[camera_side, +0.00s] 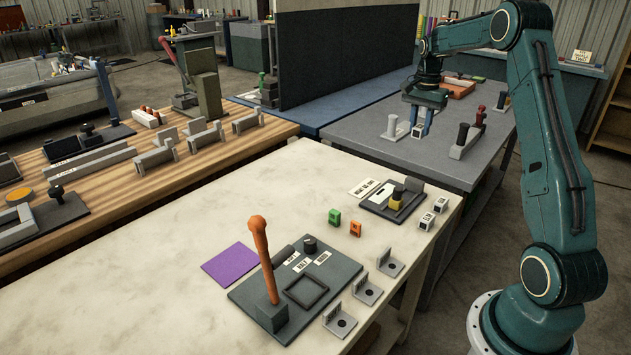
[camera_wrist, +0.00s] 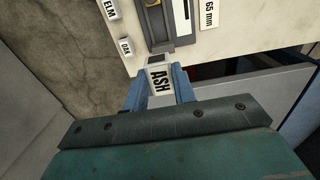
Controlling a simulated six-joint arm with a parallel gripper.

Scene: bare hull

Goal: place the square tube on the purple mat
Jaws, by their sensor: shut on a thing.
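My gripper (camera_side: 420,124) is at the grey bench in the side view, pointing down. Its two blue fingers are shut on a small pale square tube (camera_side: 417,133). The purple mat (camera_side: 231,264) lies flat and bare on the pale table, far to the lower left of my gripper. The mat is not seen in the wrist view.
Two similar tubes, ELM (camera_wrist: 111,9) and OAK (camera_wrist: 125,47), stand at the pale table's right edge. A dark fixture with an orange lever (camera_side: 262,250) stands beside the mat. Grey brackets (camera_side: 367,290) line the front right. The table's left part is clear.

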